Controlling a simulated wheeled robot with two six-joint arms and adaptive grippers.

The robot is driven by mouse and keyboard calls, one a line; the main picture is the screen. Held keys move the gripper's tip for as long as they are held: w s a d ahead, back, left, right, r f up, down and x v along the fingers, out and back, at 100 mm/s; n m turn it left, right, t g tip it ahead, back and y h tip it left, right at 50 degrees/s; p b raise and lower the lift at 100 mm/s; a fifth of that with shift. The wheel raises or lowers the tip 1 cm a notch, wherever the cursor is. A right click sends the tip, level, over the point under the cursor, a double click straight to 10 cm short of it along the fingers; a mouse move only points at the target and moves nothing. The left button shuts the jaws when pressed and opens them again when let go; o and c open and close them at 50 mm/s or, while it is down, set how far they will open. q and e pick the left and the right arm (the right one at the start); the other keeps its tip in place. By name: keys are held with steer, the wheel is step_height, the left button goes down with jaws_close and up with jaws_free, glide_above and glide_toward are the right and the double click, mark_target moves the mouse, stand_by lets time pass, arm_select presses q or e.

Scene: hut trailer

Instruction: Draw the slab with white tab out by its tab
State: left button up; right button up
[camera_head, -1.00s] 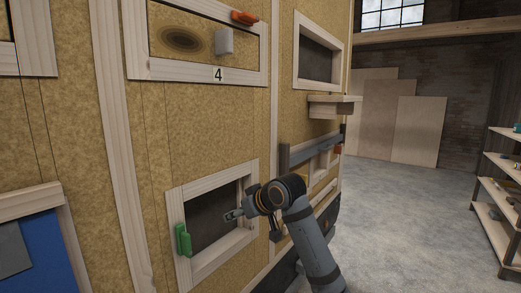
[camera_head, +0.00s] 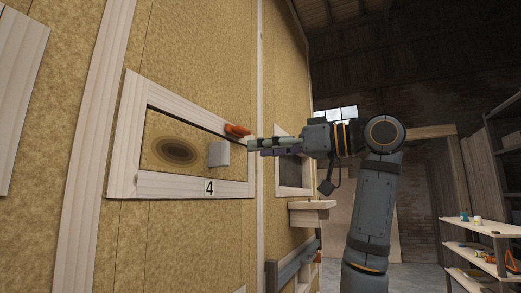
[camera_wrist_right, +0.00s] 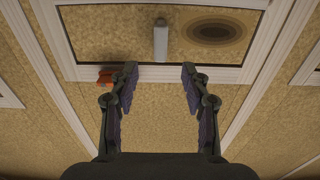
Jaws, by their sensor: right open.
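The slab (camera_head: 153,150) is a tan panel with a dark oval ring mark, set inside a pale wooden frame (camera_head: 125,130) labelled 4. Its white tab (camera_head: 219,153) sticks out near the slab's right end. My right gripper (camera_head: 252,147) is to the right of the tab, apart from it. In the right wrist view the gripper (camera_wrist_right: 157,75) is open and empty, its two fingers apart. The tab (camera_wrist_right: 160,40) shows beyond the fingertips, roughly midway between them, and the slab (camera_wrist_right: 110,35) lies behind it. My left gripper is not in view.
An orange catch (camera_head: 237,129) sits on the frame edge above the tab; it also shows near the left finger in the wrist view (camera_wrist_right: 104,79). A small wooden ledge (camera_head: 312,205) juts from the wall. Shelves (camera_head: 484,251) stand at the far right.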

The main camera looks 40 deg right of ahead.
mark_target(228, 152)
steer(key=p+x, duration=0.2)
steer(key=x, duration=0.3)
steer(key=shift+w+a+r, duration=0.15)
steer(key=p+x, duration=0.1)
steer(key=x, duration=0.3)
steer(key=shift+w+a+p, duration=0.1)
steer(key=shift+w+p, duration=0.25)
steer(key=shift+w+a, duration=0.1)
steer(key=shift+w, duration=0.2)
arm_select(q)
steer(key=r, duration=0.4)
steer(key=shift+d, duration=0.25)
arm_select(e)
jaws_close()
